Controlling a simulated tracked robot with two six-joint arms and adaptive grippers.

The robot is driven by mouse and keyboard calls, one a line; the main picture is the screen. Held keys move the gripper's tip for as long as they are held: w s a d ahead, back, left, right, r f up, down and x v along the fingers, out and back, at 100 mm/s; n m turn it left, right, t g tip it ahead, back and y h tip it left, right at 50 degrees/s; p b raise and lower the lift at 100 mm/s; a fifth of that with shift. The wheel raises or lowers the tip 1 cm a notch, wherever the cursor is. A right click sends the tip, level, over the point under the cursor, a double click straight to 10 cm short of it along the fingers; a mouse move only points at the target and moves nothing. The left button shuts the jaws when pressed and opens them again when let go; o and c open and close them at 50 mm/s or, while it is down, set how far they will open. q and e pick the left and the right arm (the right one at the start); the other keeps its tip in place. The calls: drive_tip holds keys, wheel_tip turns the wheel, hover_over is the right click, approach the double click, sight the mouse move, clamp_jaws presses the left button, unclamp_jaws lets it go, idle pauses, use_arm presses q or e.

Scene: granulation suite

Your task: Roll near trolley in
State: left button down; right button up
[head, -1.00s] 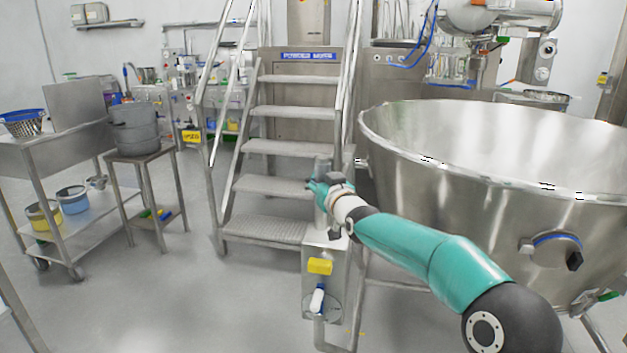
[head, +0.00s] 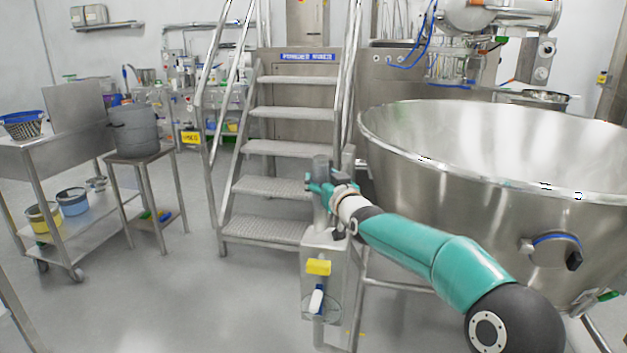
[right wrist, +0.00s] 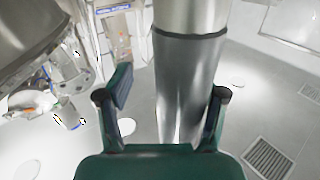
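A large stainless steel bowl (head: 460,165) stands at the right in the head view, on a tubular frame that is partly hidden by my right arm. A grey upright post (head: 321,168) rises beside it from a metal box with a yellow label (head: 318,267). My right gripper (head: 330,187) is at this post. In the right wrist view the post (right wrist: 188,85) passes between the two fingers of the right gripper (right wrist: 166,97), with visible gaps at both sides. The fingers are open. My left gripper is not in view.
Metal steps (head: 275,190) with rails stand behind the post. At the left are a wheeled steel table (head: 100,228) with tubs and a small stand (head: 148,157) carrying a grey pot (head: 134,132). The floor (head: 190,290) between them and the post is clear.

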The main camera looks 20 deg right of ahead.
drive_tip(key=shift+d+r, duration=0.15)
drive_tip(key=shift+d, duration=0.25)
drive_tip(key=shift+s+d, duration=0.1)
drive_tip(key=shift+d, duration=0.05)
drive_tip(key=s+b, duration=0.3)
drive_tip(key=s, duration=0.3)
drive_tip(key=s+b, duration=0.3)
drive_tip(key=s, duration=0.4)
drive_tip(key=s+b, duration=0.3)
drive_tip(key=s, duration=0.3)
drive_tip(key=shift+s+d, duration=0.2)
drive_tip(key=shift+d, duration=0.15)
idle(0.5)
idle(0.5)
